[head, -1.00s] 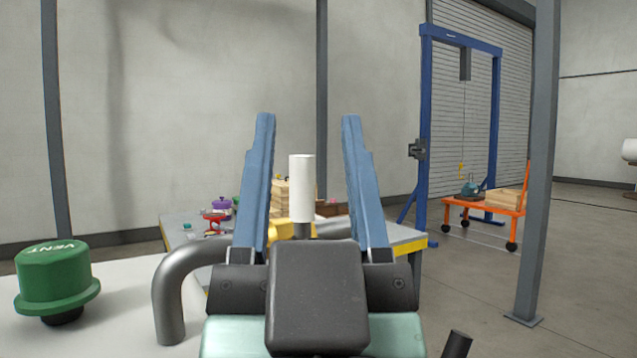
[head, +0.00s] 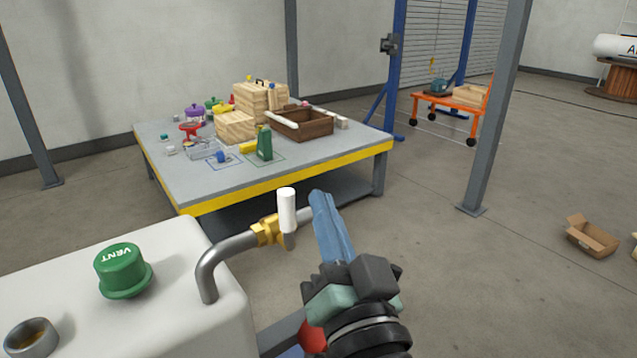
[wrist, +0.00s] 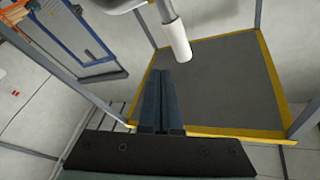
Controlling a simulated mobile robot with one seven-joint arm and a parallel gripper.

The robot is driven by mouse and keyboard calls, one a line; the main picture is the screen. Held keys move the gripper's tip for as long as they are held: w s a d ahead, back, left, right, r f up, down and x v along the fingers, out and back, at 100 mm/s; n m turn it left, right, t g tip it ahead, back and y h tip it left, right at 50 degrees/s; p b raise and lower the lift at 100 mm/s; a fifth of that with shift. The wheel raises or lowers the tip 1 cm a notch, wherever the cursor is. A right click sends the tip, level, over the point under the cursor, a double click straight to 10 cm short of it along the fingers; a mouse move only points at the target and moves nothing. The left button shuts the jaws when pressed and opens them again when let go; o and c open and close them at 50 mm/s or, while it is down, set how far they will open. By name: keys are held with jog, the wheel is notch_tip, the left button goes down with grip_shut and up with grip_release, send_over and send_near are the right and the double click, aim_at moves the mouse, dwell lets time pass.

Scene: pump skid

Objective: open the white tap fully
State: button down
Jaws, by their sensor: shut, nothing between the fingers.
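The white tap handle (head: 287,208) points upward from the brass valve body (head: 266,232) on a bent grey pipe (head: 212,268). The pipe rises from the white tank (head: 190,275). My gripper (head: 319,197) is shut and empty, with its blue fingers together just right of the handle in the head view. In the wrist view the white handle (wrist: 180,41) shows beyond and slightly right of the shut fingertips (wrist: 161,74), with a visible gap in the picture. I cannot tell whether finger and handle touch.
A green VENT cap (head: 123,270) and an open grey neck (head: 32,338) stand on the tank. Behind is a yellow-edged table (head: 320,165) with crates and small items. A grey post (head: 495,110) and a cardboard box (head: 592,238) are at right.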

aim_at(284, 217)
jog(key=s+d+f+m+g+p, duration=0.2)
jog(key=s+d+m+p, duration=0.3)
jog(key=p, duration=1.7)
jog(key=s+m+g, duration=0.1)
jog(key=s+m, duration=0.2)
jog(key=m, duration=0.3)
jog(key=shift+s+d, duration=0.25)
jog(key=shift+s, duration=0.05)
jog(key=shift+w, duration=0.1)
jog(key=w+a+p, duration=0.4)
jog(key=w+a, duration=0.3)
jog(key=w, duration=0.2)
jog(key=shift+w+p, duration=0.15)
jog(key=shift+p, duration=0.2)
jog(key=shift+w+f+b, duration=0.1)
jog(key=shift+b, duration=0.75)
